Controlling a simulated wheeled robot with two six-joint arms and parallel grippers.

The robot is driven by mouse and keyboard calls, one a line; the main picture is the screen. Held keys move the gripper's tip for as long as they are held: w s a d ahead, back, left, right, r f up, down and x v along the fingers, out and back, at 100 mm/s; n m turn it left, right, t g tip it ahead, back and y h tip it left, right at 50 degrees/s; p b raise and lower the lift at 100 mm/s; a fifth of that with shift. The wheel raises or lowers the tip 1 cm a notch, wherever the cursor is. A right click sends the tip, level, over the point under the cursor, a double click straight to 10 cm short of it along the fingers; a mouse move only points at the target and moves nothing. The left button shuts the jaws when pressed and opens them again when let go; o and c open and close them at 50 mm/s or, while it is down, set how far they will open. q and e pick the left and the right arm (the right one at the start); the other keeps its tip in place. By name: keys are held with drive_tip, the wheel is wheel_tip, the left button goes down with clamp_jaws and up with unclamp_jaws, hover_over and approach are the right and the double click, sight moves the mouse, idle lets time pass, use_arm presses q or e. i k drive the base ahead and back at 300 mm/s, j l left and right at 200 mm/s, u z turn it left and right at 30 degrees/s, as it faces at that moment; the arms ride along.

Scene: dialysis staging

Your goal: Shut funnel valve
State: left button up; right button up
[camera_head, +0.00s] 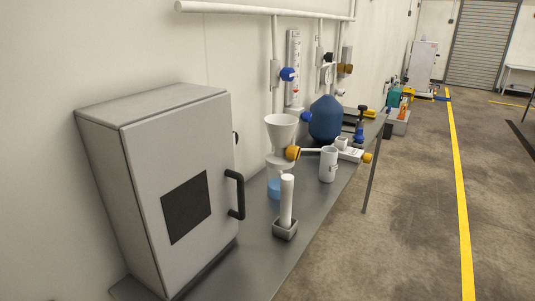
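A white funnel (281,130) stands above the grey bench in the middle of the view. A yellow-orange knob (292,153), which looks like the funnel's valve, is at the right of its lower end. I cannot tell from this view whether the valve is open or shut. A blue vessel or liquid (274,189) shows below the funnel, partly hidden by a white upright cylinder (287,199) in a grey square base. A light grey cup (328,165) stands to the right of the funnel. Neither of my grippers is in view.
A large grey cabinet (180,180) with a black handle fills the left of the bench (255,245). A dark blue rounded vessel (325,120) stands behind the cup. Pipes with blue and orange knobs (288,74) run along the wall. The floor (400,230) at right is clear.

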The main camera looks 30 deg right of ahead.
sight(293, 153)
drive_tip(key=l+u, duration=0.35)
drive_tip(key=u, duration=0.15)
drive_tip(key=k+l+u, duration=0.15)
drive_tip(key=l+u, duration=0.3)
drive_tip(key=k+l+u, duration=0.2)
drive_tip(key=u, duration=0.3)
drive_tip(key=k+l+u, duration=0.2)
drive_tip(key=u, duration=0.3)
drive_tip(key=k+l+u, duration=0.15)
drive_tip(key=u, duration=0.3)
drive_tip(key=k+l+u, duration=0.25)
drive_tip(key=u, duration=0.2)
drive_tip(key=k+l+u, duration=0.2)
drive_tip(key=u, duration=0.3)
drive_tip(key=k+u, duration=0.25)
drive_tip(key=u, duration=0.2)
drive_tip(key=k+u, duration=0.25)
drive_tip(key=k, duration=1.4)
